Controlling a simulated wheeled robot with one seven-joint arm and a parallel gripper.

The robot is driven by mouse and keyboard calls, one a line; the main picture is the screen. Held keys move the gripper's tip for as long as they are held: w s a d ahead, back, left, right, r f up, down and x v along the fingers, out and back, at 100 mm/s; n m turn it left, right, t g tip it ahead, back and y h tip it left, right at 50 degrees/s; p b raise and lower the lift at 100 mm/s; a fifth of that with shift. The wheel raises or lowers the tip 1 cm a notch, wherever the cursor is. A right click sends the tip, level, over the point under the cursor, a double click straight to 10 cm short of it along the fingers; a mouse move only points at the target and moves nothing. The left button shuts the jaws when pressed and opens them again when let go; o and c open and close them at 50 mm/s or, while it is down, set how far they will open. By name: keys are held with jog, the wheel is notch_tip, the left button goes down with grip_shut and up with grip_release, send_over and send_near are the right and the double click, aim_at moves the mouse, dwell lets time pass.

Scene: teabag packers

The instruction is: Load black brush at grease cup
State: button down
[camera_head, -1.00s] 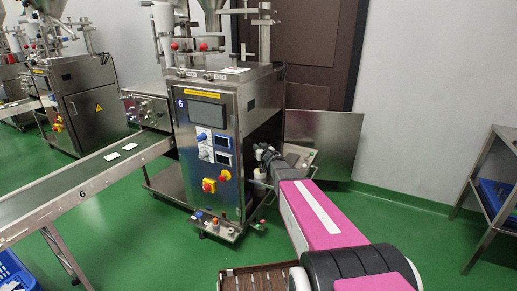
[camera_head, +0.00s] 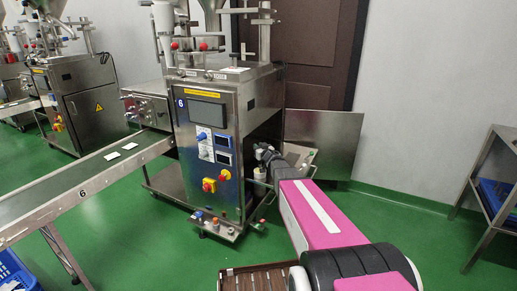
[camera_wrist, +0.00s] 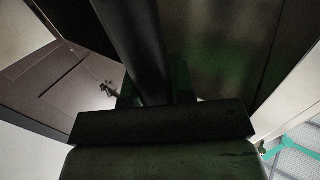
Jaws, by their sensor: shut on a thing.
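My gripper (camera_head: 262,154) is at the end of my pink arm, at the open right side of packing machine 6 (camera_head: 208,160). It is small and partly hidden by my arm in the head view. In the wrist view a long dark bar (camera_wrist: 137,45), seemingly the black brush, runs up and away from the dark gripper block (camera_wrist: 160,122); my gripper is shut on it. A small whitish cup-like thing (camera_head: 262,171), possibly the grease cup, shows just below my gripper. I cannot tell whether the brush touches it. The brush tip is too dark to make out.
The machine's open metal door (camera_head: 335,145) stands behind my arm. A conveyor (camera_head: 85,185) with white packets runs left. A brown slatted crate (camera_head: 255,280) is at the bottom, a blue basket (camera_head: 14,272) bottom left, and a metal rack (camera_head: 490,190) at right. Green floor lies free between.

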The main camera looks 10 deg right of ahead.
notch_tip(320, 180, up, 7)
dwell(0.9)
dwell(0.4)
